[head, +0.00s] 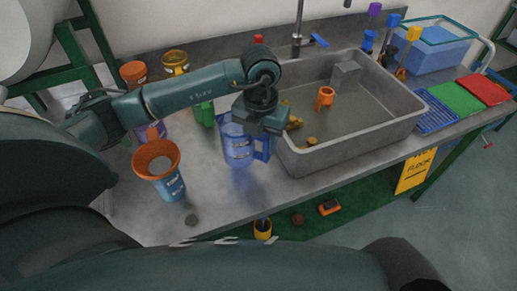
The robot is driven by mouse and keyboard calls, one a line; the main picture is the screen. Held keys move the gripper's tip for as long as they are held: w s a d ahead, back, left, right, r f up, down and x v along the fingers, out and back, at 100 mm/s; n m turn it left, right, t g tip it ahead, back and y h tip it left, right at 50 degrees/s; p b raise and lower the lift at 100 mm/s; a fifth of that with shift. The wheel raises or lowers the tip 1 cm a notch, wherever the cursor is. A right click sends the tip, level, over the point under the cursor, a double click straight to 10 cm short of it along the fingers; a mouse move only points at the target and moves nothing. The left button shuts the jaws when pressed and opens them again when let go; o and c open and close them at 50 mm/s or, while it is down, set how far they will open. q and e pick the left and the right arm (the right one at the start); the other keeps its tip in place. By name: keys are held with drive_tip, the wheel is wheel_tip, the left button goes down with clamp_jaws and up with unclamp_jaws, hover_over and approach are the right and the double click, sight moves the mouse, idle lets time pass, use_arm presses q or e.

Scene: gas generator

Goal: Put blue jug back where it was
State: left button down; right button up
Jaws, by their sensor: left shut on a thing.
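The blue jug (238,150) is a translucent blue vessel with a handle on its right side. It is upright at the front left of the grey sink basin, close to the basin's wall. My left gripper (254,126) is over the jug's top and shut on it; the fingers and the jug's rim are partly hidden by the gripper body. I cannot tell whether the jug's base touches the counter. My right gripper is not in view; a large dark arm part of mine crosses the bottom of the picture.
The sink basin (405,118) holds an orange item (325,97) and small yellowish pieces. A blue container with an orange funnel (158,160) stands left of the jug. A green item (204,113) is behind it. Coloured boards (457,98) and a blue bin (437,50) are at right.

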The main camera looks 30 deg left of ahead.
use_arm(q)
wheel_tip(320, 180, down, 4)
drive_tip(key=shift+r, duration=0.1)
drive_tip(key=shift+f, duration=0.2)
drive_tip(key=c, duration=0.8)
unclamp_jaws()
